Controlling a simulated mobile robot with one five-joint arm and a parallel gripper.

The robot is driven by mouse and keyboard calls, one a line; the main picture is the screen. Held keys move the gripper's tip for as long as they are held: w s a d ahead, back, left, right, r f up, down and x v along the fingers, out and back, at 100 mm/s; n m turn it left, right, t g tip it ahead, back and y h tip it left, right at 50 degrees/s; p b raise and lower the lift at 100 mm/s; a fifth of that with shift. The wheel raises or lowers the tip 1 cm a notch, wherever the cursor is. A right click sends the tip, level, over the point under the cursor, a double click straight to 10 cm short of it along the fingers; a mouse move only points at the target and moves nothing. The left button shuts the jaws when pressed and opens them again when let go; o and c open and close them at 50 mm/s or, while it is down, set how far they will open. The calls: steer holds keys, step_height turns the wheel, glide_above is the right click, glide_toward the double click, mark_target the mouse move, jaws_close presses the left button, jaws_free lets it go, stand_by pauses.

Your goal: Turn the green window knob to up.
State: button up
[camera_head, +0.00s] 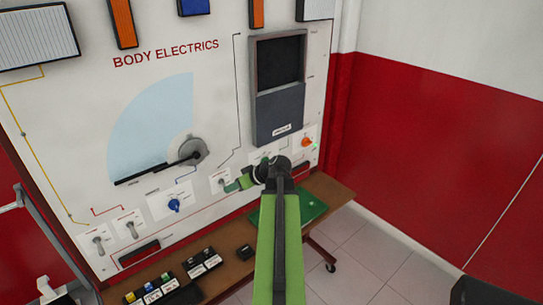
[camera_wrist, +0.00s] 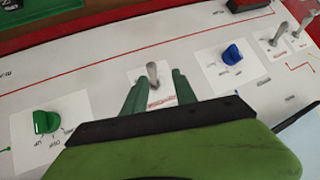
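The green window knob (camera_wrist: 45,121) sits on a white plate at the lower left of the wrist view, with small labels beside it. Its pointing direction is hard to make out. In the head view my gripper (camera_head: 238,184) is close to the panel.
A blue knob (camera_wrist: 232,54) is to the right of my fingers, with more grey toggles (camera_wrist: 279,34) beyond it. An orange knob (camera_head: 306,142) is on the panel's right. A wooden table (camera_head: 235,272) with a green board (camera_head: 312,207) stands below the panel.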

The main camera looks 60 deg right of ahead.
steer(key=s+d+r+m+t+h, duration=0.1)
steer(key=s+d+r+h, duration=0.2)
steer(key=s+d, duration=0.55)
steer(key=s+d+r+m+t+h, duration=0.1)
steer(key=s+d+r+t+h, duration=0.15)
steer(key=s+d, duration=0.6)
steer(key=w+d+f+b, duration=0.2)
steer(key=w+f+b, duration=0.1)
steer(key=w, duration=0.4)
steer(key=w+d+f+g+b, duration=0.1)
steer(key=w+d+f+b, duration=0.1)
steer(key=w, duration=0.5)
steer(key=shift+w+d+f+b, duration=0.35)
steer(key=shift+f+b, duration=0.3)
steer(key=shift+b, duration=0.15)
steer(key=shift+c, duration=0.2)
jaws_close()
steer(key=shift+s+d+y, duration=0.15)
steer(key=shift+d+y, duration=0.05)
steer(key=shift+y, duration=0.05)
